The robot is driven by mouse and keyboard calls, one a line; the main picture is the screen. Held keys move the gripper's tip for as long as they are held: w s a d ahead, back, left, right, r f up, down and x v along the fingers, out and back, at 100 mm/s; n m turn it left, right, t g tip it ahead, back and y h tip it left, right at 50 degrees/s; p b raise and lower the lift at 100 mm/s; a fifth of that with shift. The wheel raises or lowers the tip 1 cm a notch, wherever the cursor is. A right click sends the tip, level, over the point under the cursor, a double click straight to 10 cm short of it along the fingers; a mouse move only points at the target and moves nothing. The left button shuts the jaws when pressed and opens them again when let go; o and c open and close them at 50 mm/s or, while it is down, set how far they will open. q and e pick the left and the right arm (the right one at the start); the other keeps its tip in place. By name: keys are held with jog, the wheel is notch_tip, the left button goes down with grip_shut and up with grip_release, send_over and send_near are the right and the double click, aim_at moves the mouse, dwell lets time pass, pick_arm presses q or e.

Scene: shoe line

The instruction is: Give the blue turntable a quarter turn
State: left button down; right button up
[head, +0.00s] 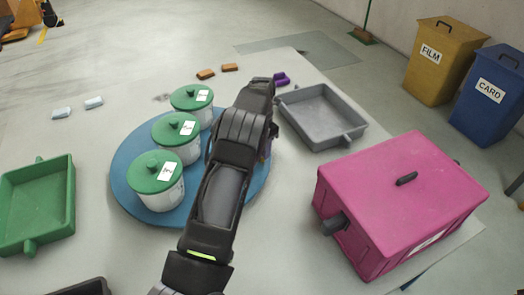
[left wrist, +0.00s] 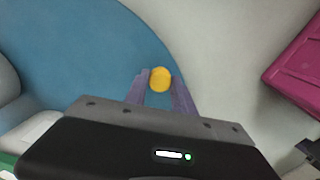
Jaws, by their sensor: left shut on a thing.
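The round blue turntable (head: 128,176) lies on the pale table and also shows in the left wrist view (left wrist: 90,60). Three white tubs with green lids, (head: 192,98), (head: 176,134) and (head: 157,178), stand on it in a row. My left gripper (left wrist: 160,88) is shut on a yellow knob (left wrist: 160,78) at the turntable's right edge. In the head view my arm covers the knob and part of the turntable; only a bit of a purple finger shows there. My right gripper is not in view.
A green tray (head: 40,205) is at left, a grey tray (head: 322,116) at upper right, and a pink box (head: 400,195) at right. Orange blocks (head: 206,74), pale blocks (head: 93,103) and a purple piece (head: 281,79) lie farther back. Yellow (head: 440,65) and blue (head: 490,100) bins stand beyond.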

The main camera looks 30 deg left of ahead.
pick_arm(q)
jog(key=shift+w, duration=0.15)
dwell(0.3)
jog(key=c, duration=1.1)
grip_release()
jog(key=shift+o, duration=0.2)
jog(key=shift+r, duration=0.1)
jog(key=shift+r, duration=3.8)
jog(key=shift+c, duration=0.2)
